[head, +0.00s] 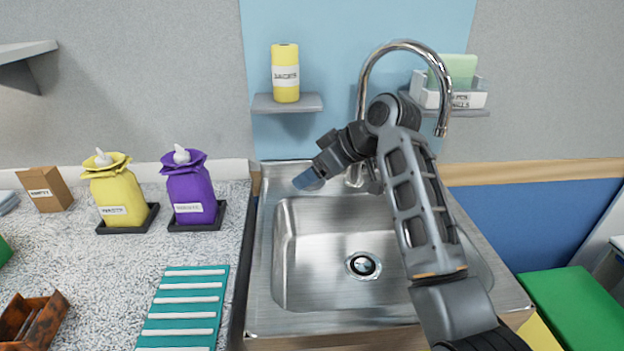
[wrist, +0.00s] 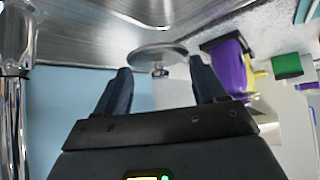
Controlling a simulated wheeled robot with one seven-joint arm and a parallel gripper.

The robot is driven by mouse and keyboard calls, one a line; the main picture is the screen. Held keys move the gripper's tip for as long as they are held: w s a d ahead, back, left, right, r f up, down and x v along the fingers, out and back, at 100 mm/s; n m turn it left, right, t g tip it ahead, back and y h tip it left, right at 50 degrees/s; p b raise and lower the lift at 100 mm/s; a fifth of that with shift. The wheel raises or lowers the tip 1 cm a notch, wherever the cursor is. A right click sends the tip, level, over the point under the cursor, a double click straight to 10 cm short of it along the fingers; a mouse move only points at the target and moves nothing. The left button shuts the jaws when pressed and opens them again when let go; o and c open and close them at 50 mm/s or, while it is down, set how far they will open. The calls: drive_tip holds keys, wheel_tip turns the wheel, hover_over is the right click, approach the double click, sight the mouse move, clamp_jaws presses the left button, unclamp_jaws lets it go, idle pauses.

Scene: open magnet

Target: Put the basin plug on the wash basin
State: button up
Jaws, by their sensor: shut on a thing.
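The basin plug (wrist: 157,54), a grey metal disc with a small knob, sits between my two fingertips in the wrist view. My gripper (wrist: 160,70) is shut on it, with one finger at either side of the disc. In the head view my gripper (head: 308,180) is at the back left corner of the steel wash basin (head: 262,290), and its blue fingertips point down and left. The plug cannot be made out there. The basin's bowl is empty, with a round drain (head: 363,265) in its floor. The basin's steel also shows in the wrist view (wrist: 75,35).
A chrome tap (head: 405,45) arches behind my arm. Yellow (head: 117,195) and purple (head: 190,193) bags stand on black trays on the speckled counter at left, near a teal striped mat (head: 183,310). Shelves hold a yellow can (head: 285,72) and a white bin (head: 450,98).

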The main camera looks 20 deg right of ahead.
hover_over(312, 194)
drive_tip(key=f+p, duration=0.1)
drive_tip(key=f, duration=0.5)
drive_tip(key=shift+s+a+f+p, duration=0.1)
drive_tip(key=shift+s+p, duration=0.1)
drive_tip(key=shift+p, duration=0.15)
drive_tip(key=shift+w+f, duration=0.15)
drive_tip(key=shift+f, duration=0.25)
drive_tip(key=shift+f, duration=0.2)
drive_tip(key=o, duration=1)
